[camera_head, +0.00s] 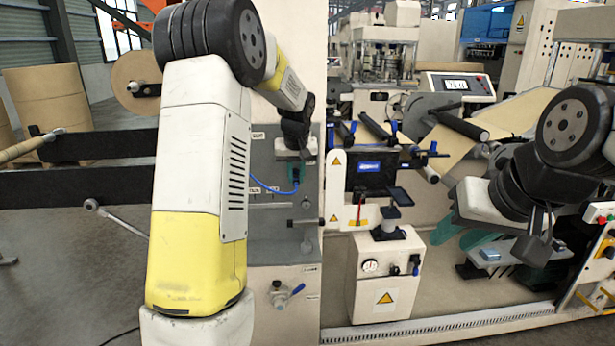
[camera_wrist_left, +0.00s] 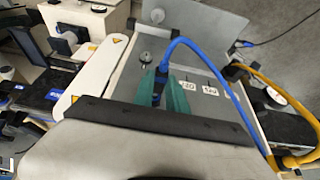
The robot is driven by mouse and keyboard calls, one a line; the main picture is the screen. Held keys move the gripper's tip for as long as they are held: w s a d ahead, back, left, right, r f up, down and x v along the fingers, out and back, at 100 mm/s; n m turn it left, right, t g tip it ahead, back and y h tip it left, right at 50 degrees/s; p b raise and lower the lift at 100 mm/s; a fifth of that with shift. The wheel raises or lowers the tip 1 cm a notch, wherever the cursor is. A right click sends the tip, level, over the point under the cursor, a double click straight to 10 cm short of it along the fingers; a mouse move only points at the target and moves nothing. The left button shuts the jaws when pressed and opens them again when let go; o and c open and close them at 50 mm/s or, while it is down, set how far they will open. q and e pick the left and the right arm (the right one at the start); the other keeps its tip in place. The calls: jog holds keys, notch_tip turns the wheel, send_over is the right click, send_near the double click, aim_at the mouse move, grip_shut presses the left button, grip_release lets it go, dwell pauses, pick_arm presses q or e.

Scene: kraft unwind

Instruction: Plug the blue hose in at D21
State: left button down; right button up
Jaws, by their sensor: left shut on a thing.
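The blue hose (camera_head: 265,187) curves along the grey panel (camera_head: 285,225) to my left gripper (camera_head: 296,172) in the head view. In the left wrist view, the teal fingers of the left gripper (camera_wrist_left: 161,92) are shut on the blue hose's end (camera_wrist_left: 159,84). From there the blue hose (camera_wrist_left: 205,60) arcs up and to the right over the panel. Small white labels (camera_wrist_left: 210,90) sit on the panel beside the fingers; I cannot read D21 surely on any. The tip of the hose and any socket under it are hidden. My right gripper (camera_head: 462,236) is open and empty, away from the panel.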

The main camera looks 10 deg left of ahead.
pick_arm(q)
jog(key=shift+w+a, duration=0.2)
jog(key=shift+w, duration=0.45)
dwell(1.3)
jog(key=c, duration=1.3)
grip_release()
jog(key=shift+o, duration=0.2)
